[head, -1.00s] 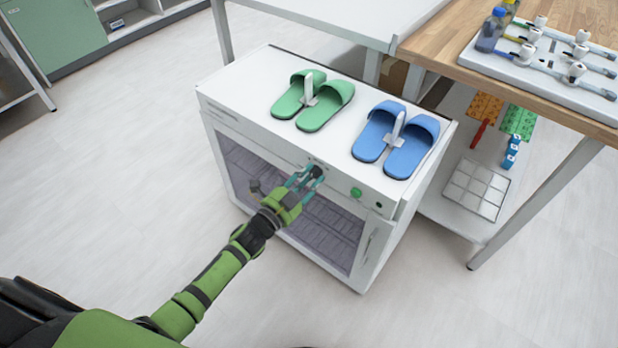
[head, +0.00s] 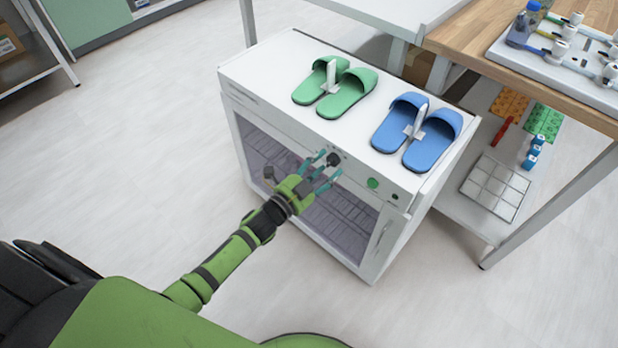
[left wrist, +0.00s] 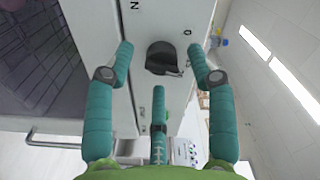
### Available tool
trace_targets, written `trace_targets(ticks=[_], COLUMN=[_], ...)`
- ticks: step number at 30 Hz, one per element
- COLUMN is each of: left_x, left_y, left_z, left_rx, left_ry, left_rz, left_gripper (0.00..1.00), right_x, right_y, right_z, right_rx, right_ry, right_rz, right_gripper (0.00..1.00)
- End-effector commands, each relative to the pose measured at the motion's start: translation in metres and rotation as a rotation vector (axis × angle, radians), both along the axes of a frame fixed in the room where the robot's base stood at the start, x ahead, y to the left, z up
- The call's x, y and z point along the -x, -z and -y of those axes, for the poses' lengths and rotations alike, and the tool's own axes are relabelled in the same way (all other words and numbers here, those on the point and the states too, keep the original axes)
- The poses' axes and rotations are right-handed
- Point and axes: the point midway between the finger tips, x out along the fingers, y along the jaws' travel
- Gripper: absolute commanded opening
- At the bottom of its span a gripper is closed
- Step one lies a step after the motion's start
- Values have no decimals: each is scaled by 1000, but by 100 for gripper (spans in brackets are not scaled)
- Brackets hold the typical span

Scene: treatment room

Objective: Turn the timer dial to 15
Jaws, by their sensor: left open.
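The timer dial is a small black knob (head: 334,159) on the front top strip of a white cabinet (head: 270,75) with a glazed door. In the left wrist view the dial (left wrist: 163,58) shows close up, with small printed marks around it. My left gripper (head: 326,171) has teal fingers spread open just in front of the dial. In the left wrist view its fingers (left wrist: 160,75) stand to both sides of the knob and below it, apart from it. Which mark the dial points to cannot be read. My right gripper is out of view.
Green slippers (head: 345,92) and blue slippers (head: 428,138) lie on the cabinet top. A green button (head: 373,183) sits right of the dial. A wooden-topped table (head: 470,40) with a lower shelf stands close on the right. The floor at left is clear.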

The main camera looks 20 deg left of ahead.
Motion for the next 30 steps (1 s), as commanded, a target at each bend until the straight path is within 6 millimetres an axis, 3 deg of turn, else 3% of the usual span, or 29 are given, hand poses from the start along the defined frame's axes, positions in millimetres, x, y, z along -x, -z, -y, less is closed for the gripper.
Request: trace_targets(ticks=[9,15,21,30], left_x=[62,92,104,104], left_y=[1,1,0,0], left_z=[-23,-34,-39,-39], left_rx=[-2,-1,-1,-2], left_ry=[-1,-2,-2,-2], left_rz=[-5,-5,-2,-2], left_gripper=[56,56,56,56], right_x=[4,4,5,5], right_y=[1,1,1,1], right_z=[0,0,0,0], right_rx=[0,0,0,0], right_ry=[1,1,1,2], right_rz=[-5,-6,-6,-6], right_gripper=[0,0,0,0])
